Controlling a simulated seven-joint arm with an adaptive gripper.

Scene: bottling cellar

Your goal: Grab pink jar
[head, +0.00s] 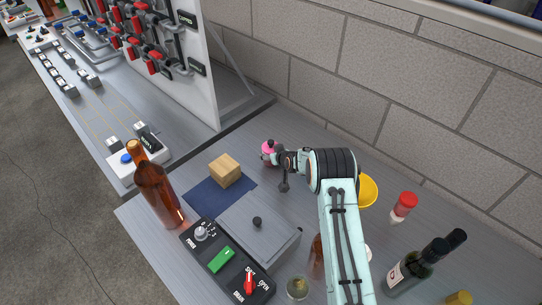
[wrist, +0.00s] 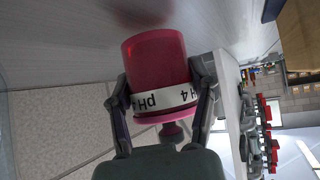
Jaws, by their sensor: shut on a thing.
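The pink jar (wrist: 156,60) fills the middle of the wrist view, with a white band lettered "pH 4" and a knobbed lid. In the head view the jar (head: 268,150) shows small at the far side of the table, near the block wall. My gripper (wrist: 160,98) has one finger on each side of the jar, at the band, and is shut on it. In the head view my gripper (head: 278,156) partly hides the jar. I cannot tell whether the jar's base touches the table.
A wooden block (head: 225,170) sits on a dark blue mat (head: 205,199) left of my gripper. A brown bottle (head: 158,190) stands further left. A control panel (head: 228,262) lies in front. A yellow bowl (head: 368,190), a red-capped bottle (head: 404,206) and a dark wine bottle (head: 412,272) stand right of my arm.

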